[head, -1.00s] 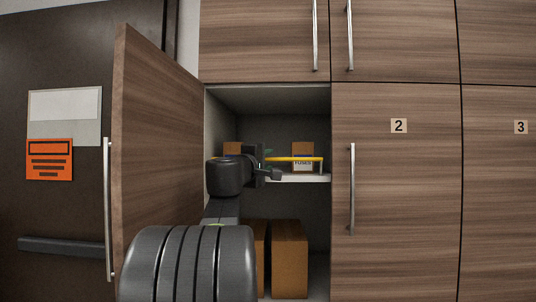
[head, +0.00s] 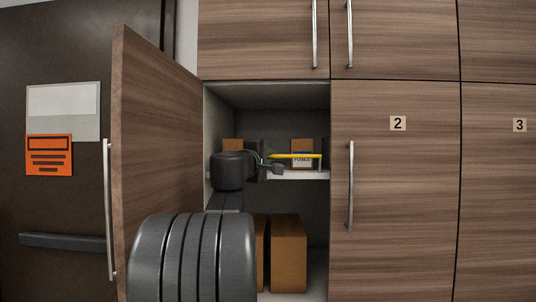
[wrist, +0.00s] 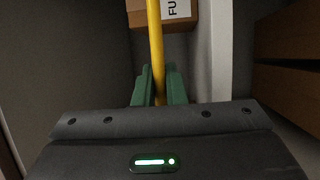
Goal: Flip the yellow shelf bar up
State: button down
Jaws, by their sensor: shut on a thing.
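The yellow shelf bar (head: 298,156) runs roughly level along the front of the white shelf (head: 300,175) inside the open cabinet. Its right end meets a small upright post at the shelf's right side. My gripper (head: 272,162) is at the bar's left part. In the wrist view the yellow bar (wrist: 156,50) passes down between the green fingers of my gripper (wrist: 158,85), which are shut on it. The bar's left end is hidden behind the gripper.
A box labelled "FUSES" (head: 302,150) stands on the shelf behind the bar, with another box (head: 233,146) to its left. Brown boxes (head: 288,252) stand below. The open cabinet door (head: 155,160) is close on the left, and closed door 2 (head: 400,200) is on the right.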

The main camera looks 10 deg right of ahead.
jog(key=shift+w+r+g+p, duration=0.2)
jog(key=shift+r+g+p, duration=0.2)
jog(key=shift+p, duration=0.7)
jog(key=shift+w+d+f+n+g+y, duration=0.1)
jog(key=shift+w+f+n+g+y, duration=0.15)
jog(key=shift+y, duration=0.25)
jog(key=shift+w+d+n+g+y+p, duration=0.1)
jog(key=shift+w+n+g+y+p, duration=0.35)
jog(key=shift+g, duration=0.3)
jog(key=shift+s, duration=0.15)
jog(key=c, duration=1.5)
grip_release()
